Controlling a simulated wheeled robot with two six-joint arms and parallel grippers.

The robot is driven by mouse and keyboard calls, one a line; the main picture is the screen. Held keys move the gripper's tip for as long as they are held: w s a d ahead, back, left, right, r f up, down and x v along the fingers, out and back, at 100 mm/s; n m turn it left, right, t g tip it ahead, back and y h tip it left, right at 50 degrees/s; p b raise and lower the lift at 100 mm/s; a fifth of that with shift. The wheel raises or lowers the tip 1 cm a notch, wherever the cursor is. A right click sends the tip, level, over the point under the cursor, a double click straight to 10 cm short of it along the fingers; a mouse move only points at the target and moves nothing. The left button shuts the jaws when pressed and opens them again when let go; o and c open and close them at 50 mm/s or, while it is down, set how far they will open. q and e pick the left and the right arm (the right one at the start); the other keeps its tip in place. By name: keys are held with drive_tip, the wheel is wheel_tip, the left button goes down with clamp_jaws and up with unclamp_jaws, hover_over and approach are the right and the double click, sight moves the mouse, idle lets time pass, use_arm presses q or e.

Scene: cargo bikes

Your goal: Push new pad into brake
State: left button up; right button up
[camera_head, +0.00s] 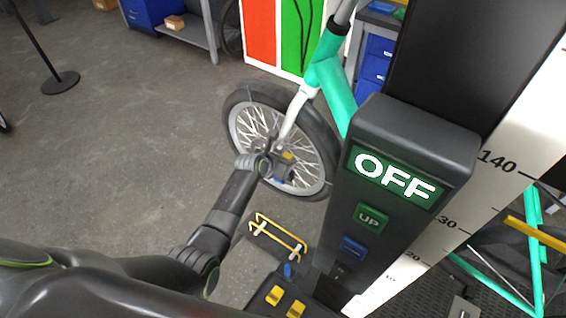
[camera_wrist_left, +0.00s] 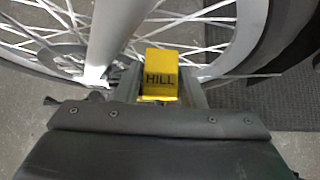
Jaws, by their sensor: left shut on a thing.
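A yellow block marked HILL, the pad (camera_wrist_left: 161,70), is between the two fingers of my left gripper (camera_wrist_left: 162,88), which is shut on it. In the head view the pad shows as a small yellow spot (camera_head: 288,155) in front of the bike wheel's spokes. My left gripper also shows in the head view (camera_head: 284,165), beside the lower fork near the hub. In the left wrist view the grey fork leg (camera_wrist_left: 115,35) is just left of the pad, with a disc (camera_wrist_left: 62,52) behind it. I cannot make out the brake's slot clearly. My right gripper is out of view.
The spoked front wheel (camera_head: 243,103) and green frame (camera_head: 335,90) are close by. A dark column with an OFF panel (camera_head: 395,178) and UP button (camera_head: 370,217) stands to the right. A yellow wire rack (camera_head: 280,230) is low down. The floor at left is mostly clear.

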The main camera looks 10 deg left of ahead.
use_arm(q)
drive_tip(key=shift+s+r, duration=0.1)
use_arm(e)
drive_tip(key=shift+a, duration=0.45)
use_arm(q)
drive_tip(key=shift+d+p, duration=0.15)
drive_tip(key=shift+p, duration=0.25)
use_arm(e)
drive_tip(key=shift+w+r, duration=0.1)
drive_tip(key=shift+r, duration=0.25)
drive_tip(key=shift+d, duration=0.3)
use_arm(q)
drive_tip(key=shift+p, duration=0.4)
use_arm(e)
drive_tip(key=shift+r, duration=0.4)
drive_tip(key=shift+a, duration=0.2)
